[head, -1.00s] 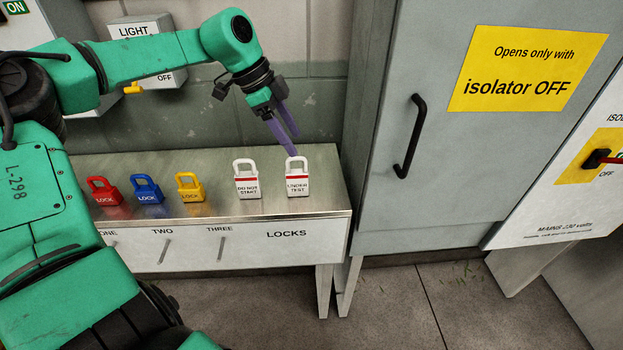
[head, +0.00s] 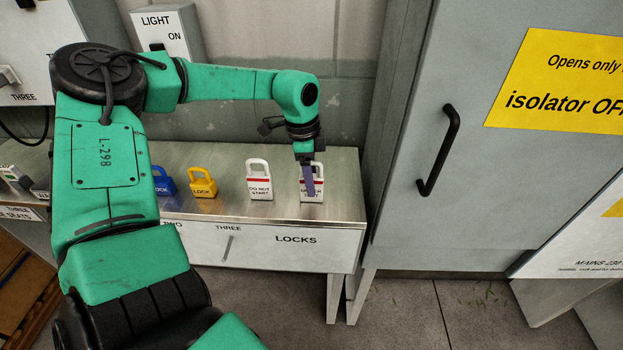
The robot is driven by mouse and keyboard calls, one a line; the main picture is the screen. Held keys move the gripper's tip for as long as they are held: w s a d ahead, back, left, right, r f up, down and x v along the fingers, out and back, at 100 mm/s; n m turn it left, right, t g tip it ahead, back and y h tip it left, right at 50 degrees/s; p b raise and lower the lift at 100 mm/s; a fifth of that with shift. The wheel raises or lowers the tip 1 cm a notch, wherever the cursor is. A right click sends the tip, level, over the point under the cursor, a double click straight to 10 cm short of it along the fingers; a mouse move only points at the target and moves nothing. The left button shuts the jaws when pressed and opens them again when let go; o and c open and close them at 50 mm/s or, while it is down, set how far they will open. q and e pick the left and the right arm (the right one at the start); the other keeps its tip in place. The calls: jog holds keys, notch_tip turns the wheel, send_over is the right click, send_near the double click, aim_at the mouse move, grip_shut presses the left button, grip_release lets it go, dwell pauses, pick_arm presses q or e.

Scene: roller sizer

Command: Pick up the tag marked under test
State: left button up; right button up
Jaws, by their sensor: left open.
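The white tag marked under test (head: 318,194) stands upright at the right end of the metal shelf (head: 343,212), with a red band and a loop on top. My left gripper (head: 310,190) points down right at this tag, and its purple finger covers part of the lettering. The gripper is open; I cannot tell whether the fingers straddle the tag or touch it. A similar white tag marked do not start (head: 260,186) stands to the left of it. My right gripper is not in view.
A yellow padlock (head: 202,184) and a blue padlock (head: 163,184) stand farther left on the shelf, the blue one partly behind my arm. A grey cabinet with a black handle (head: 438,150) rises at the right. The LIGHT switch box (head: 165,32) is on the wall behind.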

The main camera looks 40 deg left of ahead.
pick_arm(q)
jog(key=shift+f, duration=0.15)
grip_shut()
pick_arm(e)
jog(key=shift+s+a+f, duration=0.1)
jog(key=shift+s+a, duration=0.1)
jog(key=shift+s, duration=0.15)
pick_arm(q)
jog(key=shift+w, duration=0.1)
jog(key=shift+r, duration=0.55)
notch_tip(320, 180, up, 19)
jog(key=b, duration=0.1)
jog(key=shift+b, duration=0.35)
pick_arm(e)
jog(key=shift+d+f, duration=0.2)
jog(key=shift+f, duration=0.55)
